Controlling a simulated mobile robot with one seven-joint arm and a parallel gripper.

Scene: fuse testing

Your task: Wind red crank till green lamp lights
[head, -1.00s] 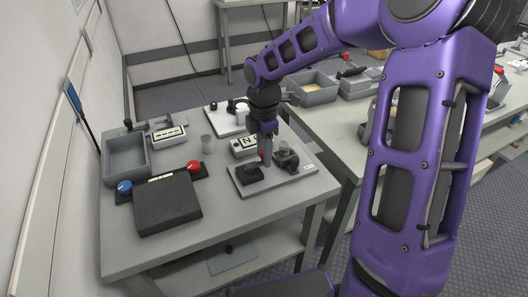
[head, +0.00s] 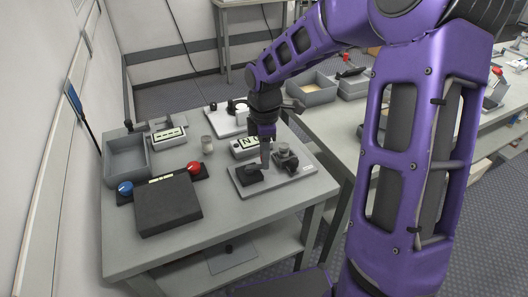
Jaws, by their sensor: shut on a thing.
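My gripper (head: 265,164) points down over a grey board (head: 295,184) on the near table. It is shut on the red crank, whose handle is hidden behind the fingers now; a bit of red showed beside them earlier. A black block (head: 250,177) sits on the board just left of the fingertips. A dark round fitting (head: 288,159) stands on the board to their right. I cannot make out a lit green lamp. A display box with a dark mark (head: 243,148) stands behind the board, partly hidden by my gripper.
A grey bin (head: 127,157), a small display (head: 168,138) and a clear cup (head: 207,145) stand behind. The front right tabletop is clear.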

